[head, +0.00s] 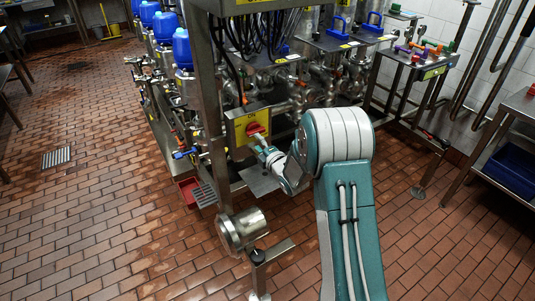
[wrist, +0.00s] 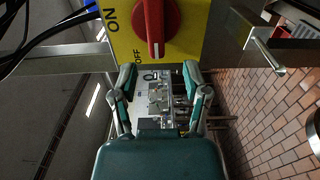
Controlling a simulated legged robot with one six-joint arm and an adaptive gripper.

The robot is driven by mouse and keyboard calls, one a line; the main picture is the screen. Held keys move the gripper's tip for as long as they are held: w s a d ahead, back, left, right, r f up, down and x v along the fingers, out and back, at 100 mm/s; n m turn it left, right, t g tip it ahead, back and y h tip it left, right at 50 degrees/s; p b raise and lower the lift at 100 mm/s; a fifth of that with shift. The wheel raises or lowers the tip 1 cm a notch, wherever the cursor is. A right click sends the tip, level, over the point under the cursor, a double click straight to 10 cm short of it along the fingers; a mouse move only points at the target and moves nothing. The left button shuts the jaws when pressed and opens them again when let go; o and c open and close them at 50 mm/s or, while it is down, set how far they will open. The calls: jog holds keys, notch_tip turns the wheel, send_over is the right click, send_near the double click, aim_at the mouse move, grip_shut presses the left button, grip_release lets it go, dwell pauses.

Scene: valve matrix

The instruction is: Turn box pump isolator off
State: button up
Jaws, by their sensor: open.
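The box pump isolator is a yellow plate (head: 241,127) on a metal box, with a red knob (head: 257,130) and "ON" above it in the head view. In the wrist view the red knob (wrist: 155,25) sits top centre on the yellow plate (wrist: 190,45). Its grip bar stands upright in that picture, its white-marked end pointing down near "OFF"; "ON" is at its left. The knob's top is cut off. My gripper (wrist: 158,73) is open, one finger each side below the knob's end, with nothing between the fingertips. In the head view my gripper (head: 267,152) is close by the knob, its fingers hard to make out.
A metal post and rail carry the box. Pipework and blue-capped units (head: 182,48) stand behind. A round metal housing (head: 242,230) is low in front. A metal lever (wrist: 265,50) sticks out right of the plate in the wrist view. The tiled floor at left is mostly clear.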

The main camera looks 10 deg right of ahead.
jog(key=v, duration=0.7)
jog(key=shift+s, duration=0.35)
